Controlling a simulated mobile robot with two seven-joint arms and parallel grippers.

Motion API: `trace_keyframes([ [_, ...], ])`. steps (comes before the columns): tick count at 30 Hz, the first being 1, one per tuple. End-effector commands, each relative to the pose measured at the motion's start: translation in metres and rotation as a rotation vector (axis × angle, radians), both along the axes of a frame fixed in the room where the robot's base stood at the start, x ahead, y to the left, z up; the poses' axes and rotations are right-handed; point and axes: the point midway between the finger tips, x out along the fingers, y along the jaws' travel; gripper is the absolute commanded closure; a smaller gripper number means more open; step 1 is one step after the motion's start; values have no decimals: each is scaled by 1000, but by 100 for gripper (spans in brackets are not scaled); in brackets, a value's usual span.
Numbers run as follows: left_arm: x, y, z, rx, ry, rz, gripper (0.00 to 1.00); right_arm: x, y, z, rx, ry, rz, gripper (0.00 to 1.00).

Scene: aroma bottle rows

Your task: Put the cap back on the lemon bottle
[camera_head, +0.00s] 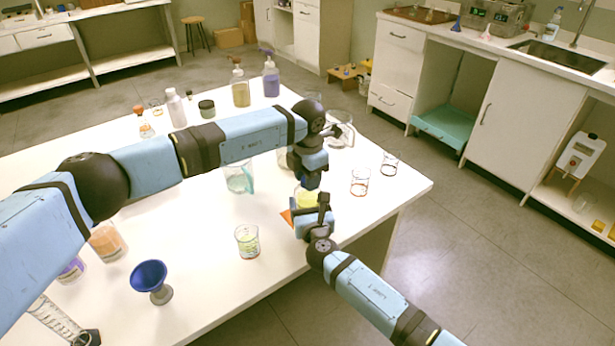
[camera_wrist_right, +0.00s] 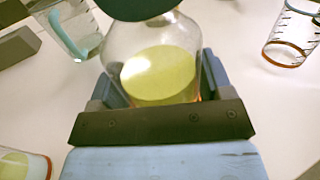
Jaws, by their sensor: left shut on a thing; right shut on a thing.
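The lemon bottle (camera_head: 304,198) is a clear glass bottle with yellow liquid, near the table's right front edge. My right gripper (camera_head: 312,212) is shut on its body; the right wrist view shows the bottle (camera_wrist_right: 157,76) between the fingers. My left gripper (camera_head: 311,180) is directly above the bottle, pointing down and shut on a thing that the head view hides. In the right wrist view a dark green round cap (camera_wrist_right: 140,8) covers the bottle's top. The neck is hidden, so I cannot tell whether cap and bottle touch.
A small beaker with yellow-green liquid (camera_head: 247,242) stands left of my right gripper, with a blue funnel (camera_head: 149,276) farther left. An orange patch (camera_head: 286,216) lies beside the bottle. Several bottles stand at the back.

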Motion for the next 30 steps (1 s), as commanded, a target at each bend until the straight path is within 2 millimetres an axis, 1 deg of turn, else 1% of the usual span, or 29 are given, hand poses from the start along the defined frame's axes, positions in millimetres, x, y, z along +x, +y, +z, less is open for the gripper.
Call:
trace_keyframes([
  [1, 0, 0, 0, 2, -1, -108, 93, 0, 0, 0, 0, 0, 0, 93],
  [3, 0, 0, 1, 1, -2, -265, 93, 0, 0, 0, 0, 0, 0, 93],
  [7, 0, 0, 0, 1, 0, -506, 93, 0, 0, 0, 0, 0, 0, 93],
  [8, 0, 0, 0, 1, 1, -547, 93, 0, 0, 0, 0, 0, 0, 93],
  [12, 0, 0, 0, -1, 1, -531, 93, 0, 0, 0, 0, 0, 0, 93],
  [13, 0, 0, 0, -1, 1, -531, 60, 0, 0, 0, 0, 0, 0, 93],
  [16, 0, 0, 0, 0, 0, -530, 37, 0, 0, 0, 0, 0, 0, 93],
  [17, 0, 0, 0, 0, 0, -530, 35, 0, 0, 0, 0, 0, 0, 93],
  [26, 0, 0, 2, 1, -1, -528, 35, 0, 0, 0, 0, 0, 0, 93],
  [29, 1, 0, 12, -1, -3, -528, 35, 0, 0, 0, 0, 0, 0, 93],
  [30, 1, 0, 19, 0, -4, -528, 35, 0, 0, 0, 0, 0, 0, 93],
])
